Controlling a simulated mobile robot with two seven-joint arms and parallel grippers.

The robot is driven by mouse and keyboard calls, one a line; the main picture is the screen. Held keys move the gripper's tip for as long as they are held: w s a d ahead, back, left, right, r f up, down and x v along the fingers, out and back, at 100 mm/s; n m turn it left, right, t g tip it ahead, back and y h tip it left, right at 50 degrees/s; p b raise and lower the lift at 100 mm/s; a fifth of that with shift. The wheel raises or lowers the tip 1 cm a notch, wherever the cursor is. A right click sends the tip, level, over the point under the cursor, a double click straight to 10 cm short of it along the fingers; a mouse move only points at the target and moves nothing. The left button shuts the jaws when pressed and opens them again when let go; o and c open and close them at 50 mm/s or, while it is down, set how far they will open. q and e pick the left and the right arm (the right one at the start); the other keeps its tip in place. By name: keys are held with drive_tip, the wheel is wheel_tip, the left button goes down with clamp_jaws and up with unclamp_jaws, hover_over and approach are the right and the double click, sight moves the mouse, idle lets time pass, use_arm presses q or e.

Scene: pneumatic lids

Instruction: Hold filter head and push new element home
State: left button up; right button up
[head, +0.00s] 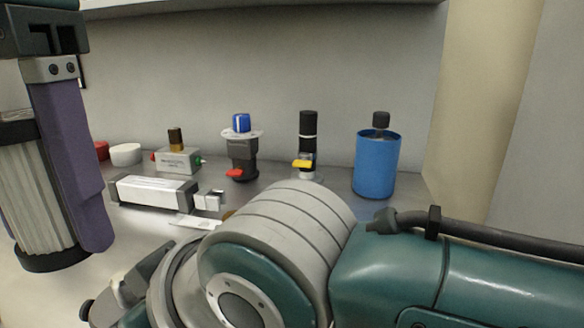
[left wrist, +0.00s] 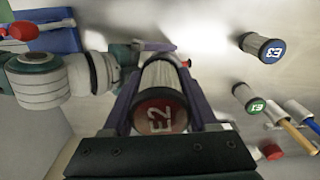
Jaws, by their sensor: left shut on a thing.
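My left gripper (head: 62,238) hangs at the left edge of the head view, with one purple finger plain to see. It is shut on a white pleated filter element (head: 35,185) with dark end caps. In the left wrist view this element's red end (left wrist: 160,117) reads E2, between both fingers. Elements E3 (left wrist: 262,47), with a blue end, and E1 (left wrist: 247,98), with a green end, are apart from it. My right arm crosses the front; its gripper (head: 125,288) is partly hidden behind its wrist, its jaws unclear. I cannot pick out the filter head for certain.
On the bench stand a blue-knobbed unit (head: 241,150), a black unit with a yellow lever (head: 307,145), a brass-topped block (head: 177,160) and a blue canister (head: 376,165). A white cylinder (head: 153,190) lies in front. A wall closes the back.

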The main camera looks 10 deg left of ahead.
use_arm(q)
approach(121, 273)
use_arm(e)
drive_tip(key=shift+d+f, duration=0.1)
drive_tip(key=shift+f, duration=0.1)
use_arm(q)
drive_tip(key=shift+s, duration=0.15)
drive_tip(key=shift+f, duration=2.85)
drive_tip(key=shift+s+d+f, duration=0.1)
drive_tip(key=shift+d+f, duration=0.05)
drive_tip(key=shift+f, duration=1.75)
use_arm(e)
drive_tip(key=shift+r, duration=0.15)
use_arm(q)
drive_tip(key=o, duration=1.4)
drive_tip(key=shift+o, duration=0.2)
drive_tip(key=shift+d, duration=0.1)
